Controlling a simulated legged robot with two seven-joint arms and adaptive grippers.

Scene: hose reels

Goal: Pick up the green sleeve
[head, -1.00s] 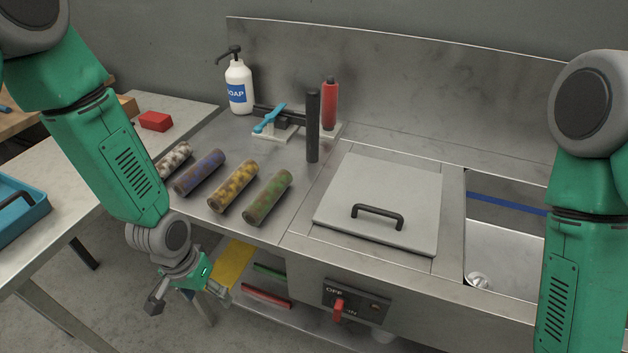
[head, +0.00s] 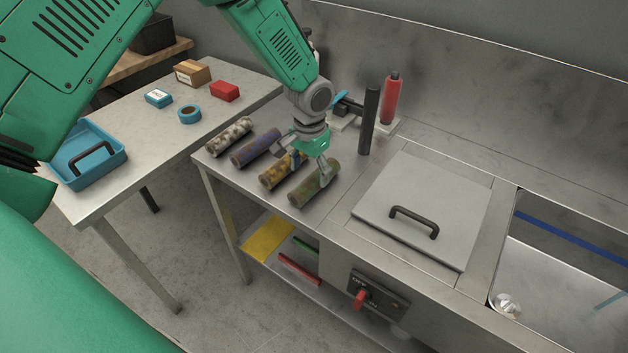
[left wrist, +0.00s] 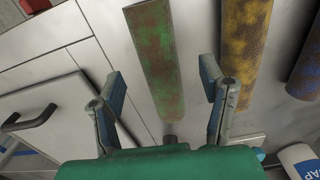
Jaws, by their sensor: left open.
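The green sleeve (head: 312,188), a rusty mottled tube, lies on the steel counter at the right end of a row of sleeves. My left gripper (head: 310,172) is over it from above, open, with one finger on each side of the tube. In the left wrist view the green sleeve (left wrist: 158,60) runs between the two spread fingers of the gripper (left wrist: 163,95). I cannot tell whether the fingers touch it. The yellow sleeve (head: 272,176) lies close beside it, near one finger. My right gripper is not in view.
The blue sleeve (head: 256,148) and the whitish sleeve (head: 229,136) lie further left. A black upright post (head: 369,120) and a red bottle (head: 391,98) stand behind. A lid with a black handle (head: 425,210) is to the right. A side table (head: 150,125) stands left.

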